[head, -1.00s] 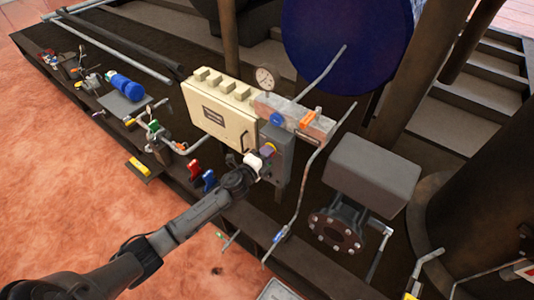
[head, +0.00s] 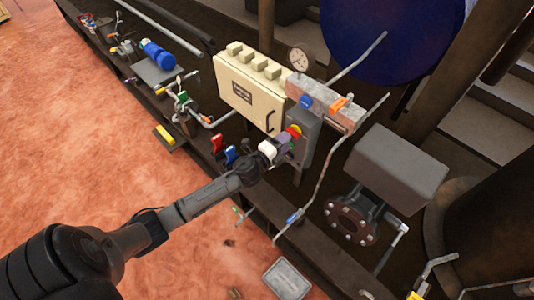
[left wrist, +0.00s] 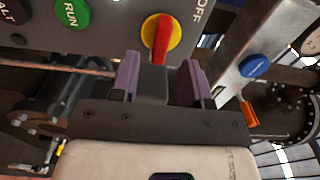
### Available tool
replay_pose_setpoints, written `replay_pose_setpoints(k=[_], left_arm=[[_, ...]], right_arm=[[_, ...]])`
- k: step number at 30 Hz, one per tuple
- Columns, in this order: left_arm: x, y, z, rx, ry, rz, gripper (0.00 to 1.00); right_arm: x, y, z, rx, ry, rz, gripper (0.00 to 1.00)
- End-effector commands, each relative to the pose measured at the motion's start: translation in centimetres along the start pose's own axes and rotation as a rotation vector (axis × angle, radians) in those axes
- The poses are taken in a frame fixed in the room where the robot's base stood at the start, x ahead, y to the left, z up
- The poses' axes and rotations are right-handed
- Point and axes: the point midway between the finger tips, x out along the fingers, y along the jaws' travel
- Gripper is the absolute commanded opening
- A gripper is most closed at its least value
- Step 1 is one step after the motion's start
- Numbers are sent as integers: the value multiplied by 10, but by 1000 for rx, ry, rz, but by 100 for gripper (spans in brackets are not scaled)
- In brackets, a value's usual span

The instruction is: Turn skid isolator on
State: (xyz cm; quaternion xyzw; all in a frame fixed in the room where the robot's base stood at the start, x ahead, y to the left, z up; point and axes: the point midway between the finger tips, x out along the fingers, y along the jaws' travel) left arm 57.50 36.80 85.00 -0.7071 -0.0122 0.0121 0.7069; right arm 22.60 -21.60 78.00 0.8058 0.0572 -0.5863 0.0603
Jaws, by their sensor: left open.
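The skid isolator is a red handle on a round yellow plate (left wrist: 161,38), set on a grey control box (head: 305,135). In the left wrist view the handle stands nearly upright, and "OFF" is printed to its right. In the head view the yellow-and-red switch (head: 294,131) shows just beyond my gripper. My left gripper (left wrist: 157,78) has purple fingers, is open and empty, and faces the box. The handle lies ahead of the gap between the fingers, apart from them as far as I can see. My right gripper is not in view.
A green RUN button (left wrist: 72,13) sits left of the isolator. A rusty plate with a blue round part (left wrist: 254,66) and an orange handle (head: 338,103) is close on the right. A cream cabinet (head: 248,90) stands beside the box. A thin pipe (head: 335,160) runs to the right.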

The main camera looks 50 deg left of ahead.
Motion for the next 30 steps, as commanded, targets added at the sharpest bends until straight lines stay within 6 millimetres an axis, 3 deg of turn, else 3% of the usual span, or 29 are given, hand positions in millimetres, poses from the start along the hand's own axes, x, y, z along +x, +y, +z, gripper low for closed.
replay_pose_setpoints(k=[6, 15, 30], left_arm=[[-45, 0, 0, 1, 0, 2, 43], [-85, 0, 0, -2, 0, 1, 43], [-97, 0, 0, 1, 0, 0, 43]], right_arm=[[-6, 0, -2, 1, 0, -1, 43], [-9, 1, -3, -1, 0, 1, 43], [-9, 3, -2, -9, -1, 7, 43]])
